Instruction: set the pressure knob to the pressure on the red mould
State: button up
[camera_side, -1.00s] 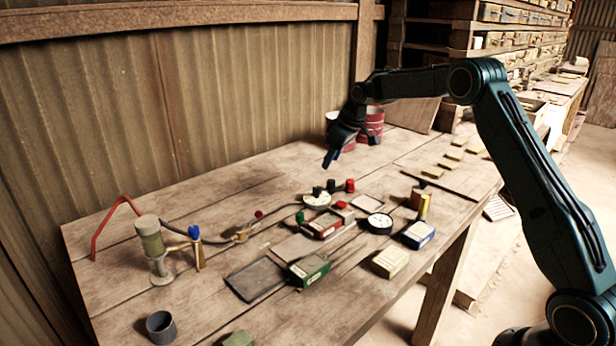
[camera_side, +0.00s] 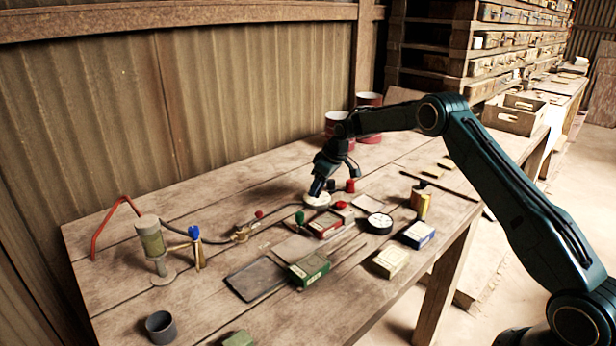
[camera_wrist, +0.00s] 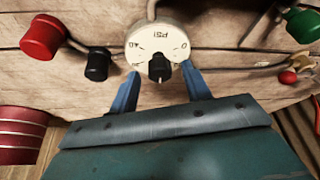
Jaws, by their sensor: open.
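The pressure dial is a round cream plate (camera_wrist: 157,38) with a black knob (camera_wrist: 158,68) and printed marks, among them "psi", upside down in the wrist view. My gripper (camera_wrist: 161,70) is open, with one blue finger on each side of the knob. I cannot tell whether either finger touches it. In the side view my gripper (camera_side: 318,188) is low over the dial (camera_side: 318,200) and hides its knob. The red mould (camera_side: 324,226) lies in front of the dial. Its pressure marking is too small to read.
Beside the dial are a black knob (camera_wrist: 97,64) and a red knob (camera_wrist: 42,37). A green knob (camera_wrist: 303,25) is on the other side. A round gauge (camera_side: 380,222), a green mould (camera_side: 308,269) and a blue mould (camera_side: 418,235) lie nearby. Red drums (camera_side: 369,127) stand behind.

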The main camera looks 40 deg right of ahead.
jog(key=c, duration=1)
jog(key=shift+m, duration=0.5)
jog(key=m+h, duration=0.1)
jog(key=m, duration=0.1)
jog(key=shift+a+m, duration=0.15)
jog(key=shift+m, duration=0.15)
jog(key=m+h, duration=0.1)
jog(key=m, duration=0.2)
jog(key=shift+a+h, duration=0.1)
jog(key=shift+h, duration=0.2)
jog(key=m+h, duration=0.1)
jog(key=m, duration=0.4)
jog(key=shift+w+m+g+h, duration=0.1)
jog(key=shift+m+g+h, duration=0.3)
